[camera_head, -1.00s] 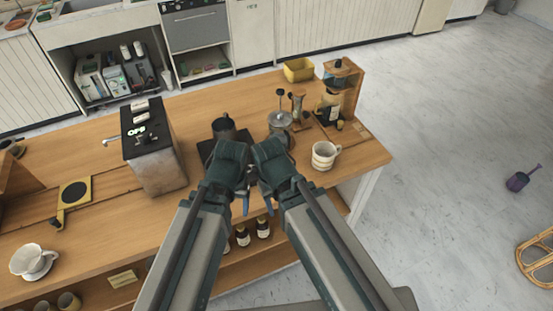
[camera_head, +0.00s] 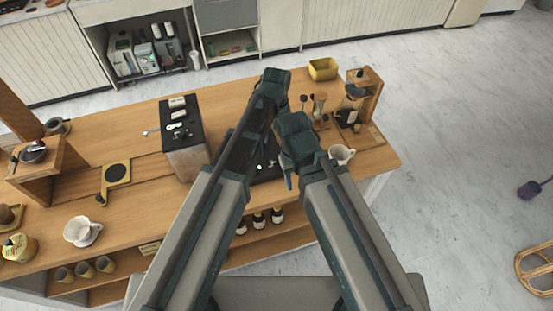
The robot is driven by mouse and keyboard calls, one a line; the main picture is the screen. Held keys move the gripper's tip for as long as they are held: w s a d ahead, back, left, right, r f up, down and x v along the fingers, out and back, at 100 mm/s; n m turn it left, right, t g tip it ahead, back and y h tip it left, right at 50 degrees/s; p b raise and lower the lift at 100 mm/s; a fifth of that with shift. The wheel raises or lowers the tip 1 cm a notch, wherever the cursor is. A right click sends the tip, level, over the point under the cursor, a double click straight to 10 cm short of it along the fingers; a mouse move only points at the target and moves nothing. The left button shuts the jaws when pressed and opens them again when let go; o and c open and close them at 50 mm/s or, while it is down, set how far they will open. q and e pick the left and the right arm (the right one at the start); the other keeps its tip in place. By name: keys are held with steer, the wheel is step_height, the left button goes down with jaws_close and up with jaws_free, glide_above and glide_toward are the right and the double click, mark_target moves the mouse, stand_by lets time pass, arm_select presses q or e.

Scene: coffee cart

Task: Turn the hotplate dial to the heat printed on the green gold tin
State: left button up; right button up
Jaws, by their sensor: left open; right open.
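The hotplate appears to be the dark slab (camera_head: 268,170) on the counter, mostly hidden under my arms. Small pale marks show on its front part, but I cannot make out the dial or its setting. My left gripper (camera_head: 274,82) reaches over the slab toward the counter's back edge; its fingers are hidden behind its own wrist. My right gripper (camera_head: 288,182) is lower, over the slab's right side, with a blue fingertip showing. Both are open, with nothing seen in them. I cannot pick out a green gold tin or read any printed heat.
A dark-topped metal box (camera_head: 187,150) stands left of my arms. A white mug (camera_head: 341,154), a wooden stand (camera_head: 369,97) and a yellow tub (camera_head: 322,69) are to the right. A white cup (camera_head: 82,231) is front left. Bottles (camera_head: 259,220) sit on the shelf below.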

mark_target(277, 162)
arm_select(q)
step_height(277, 162, down, 13)
steer(key=b, duration=1.3)
steer(key=shift+f, duration=0.2)
jaws_close()
